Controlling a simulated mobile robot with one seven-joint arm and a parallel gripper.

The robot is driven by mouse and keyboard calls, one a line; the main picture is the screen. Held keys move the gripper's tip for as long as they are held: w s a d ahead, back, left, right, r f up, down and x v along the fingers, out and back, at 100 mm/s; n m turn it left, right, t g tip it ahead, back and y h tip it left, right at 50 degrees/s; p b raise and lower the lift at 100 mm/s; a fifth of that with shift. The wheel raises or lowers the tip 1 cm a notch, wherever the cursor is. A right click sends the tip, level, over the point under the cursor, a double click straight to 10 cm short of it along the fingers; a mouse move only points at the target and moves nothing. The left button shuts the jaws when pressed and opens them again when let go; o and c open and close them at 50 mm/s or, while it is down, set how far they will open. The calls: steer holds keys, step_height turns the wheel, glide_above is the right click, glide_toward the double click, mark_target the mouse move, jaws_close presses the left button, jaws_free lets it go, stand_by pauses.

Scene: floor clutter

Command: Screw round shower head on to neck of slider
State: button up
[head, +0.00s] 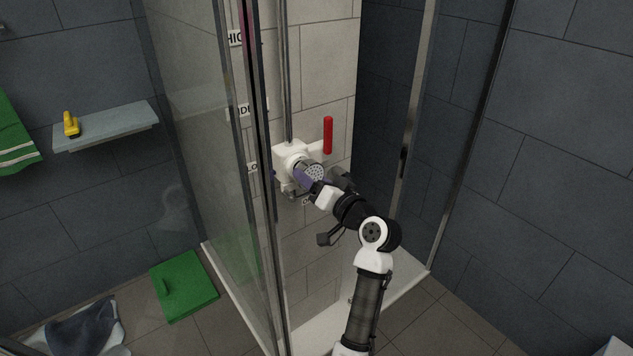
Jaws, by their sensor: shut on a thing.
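The round shower head (314,174), grey with a dotted face, is at my gripper inside the shower stall. My gripper (305,178) is shut on the shower head and is partly hidden by my own wrist. The white slider (287,149) sits low on the vertical metal rail (287,70) on the tiled wall. The shower head is right at the slider's front. I cannot tell from here whether its thread is seated on the neck, which is hidden behind it.
A red lever (328,135) stands upright right of the slider. A glass panel with a metal frame (262,180) stands close on the left. A shelf (105,128) holds a yellow object (71,124). A green mat (184,286) and a bluish cloth (82,328) lie on the floor outside.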

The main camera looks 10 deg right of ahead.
steer(key=shift+w+a, duration=0.3)
steer(key=shift+w, duration=0.35)
steer(key=o, duration=1.2)
steer(key=shift+s, duration=0.1)
steer(key=b+v, duration=0.3)
steer(key=v, duration=1)
steer(key=shift+s+d, duration=0.2)
steer(key=shift+s, duration=0.1)
